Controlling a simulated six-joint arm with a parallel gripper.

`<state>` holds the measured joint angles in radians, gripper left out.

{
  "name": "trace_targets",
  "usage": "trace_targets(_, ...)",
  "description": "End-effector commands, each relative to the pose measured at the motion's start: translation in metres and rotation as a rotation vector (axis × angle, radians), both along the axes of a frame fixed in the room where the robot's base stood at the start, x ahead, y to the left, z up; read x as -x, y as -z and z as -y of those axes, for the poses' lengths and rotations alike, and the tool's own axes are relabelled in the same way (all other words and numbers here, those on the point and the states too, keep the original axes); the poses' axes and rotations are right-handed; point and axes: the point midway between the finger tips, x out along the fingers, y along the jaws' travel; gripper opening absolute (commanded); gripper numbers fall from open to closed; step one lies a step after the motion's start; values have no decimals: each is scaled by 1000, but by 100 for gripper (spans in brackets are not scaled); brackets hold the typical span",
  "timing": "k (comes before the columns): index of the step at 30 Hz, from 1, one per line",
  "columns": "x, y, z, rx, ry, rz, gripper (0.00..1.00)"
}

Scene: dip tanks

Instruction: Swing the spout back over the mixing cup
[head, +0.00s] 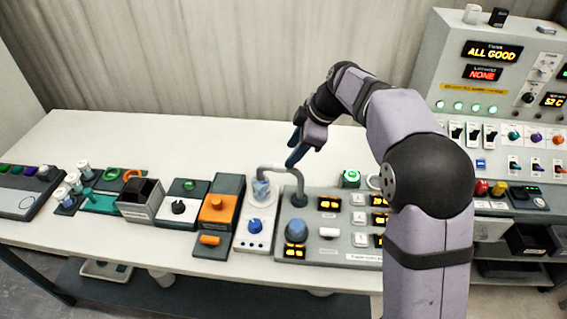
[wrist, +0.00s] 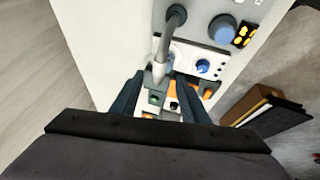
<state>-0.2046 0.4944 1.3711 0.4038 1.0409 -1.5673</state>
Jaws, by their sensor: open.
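The spout (head: 280,168) is a bent grey tube rising from the grey panel. In the head view its free end appears above the small clear bluish mixing cup (head: 261,190) on a white unit; exact alignment cannot be told. In the wrist view the spout (wrist: 167,38) reaches down between my fingers, with its pale end near the fingertips. The cup is mostly hidden behind it there. My gripper (head: 294,158) is open, behind and above the spout in the head view. Its dark fingers also show in the wrist view (wrist: 159,82), apart on either side of the spout's end.
A blue knob (head: 296,230) and yellow displays sit on the panel right of the cup. An orange-topped unit (head: 218,208) stands left of it. A tall control console (head: 492,75) stands at the right. The white table (head: 150,135) behind the units is clear.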

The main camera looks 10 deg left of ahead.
Motion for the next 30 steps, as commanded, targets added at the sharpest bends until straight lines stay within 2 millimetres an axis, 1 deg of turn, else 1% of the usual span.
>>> trace_targets(5, -1, 2, -1, 2, -5, 2, 41)
trace_targets(8, -1, 7, -3, 2, -5, 0, 41)
trace_targets(21, -10, 54, -23, 3, -3, -1, 41)
trace_targets(25, -12, 62, -27, 1, -2, 1, 41)
trace_targets(30, -13, 67, -28, 1, -2, 2, 41)
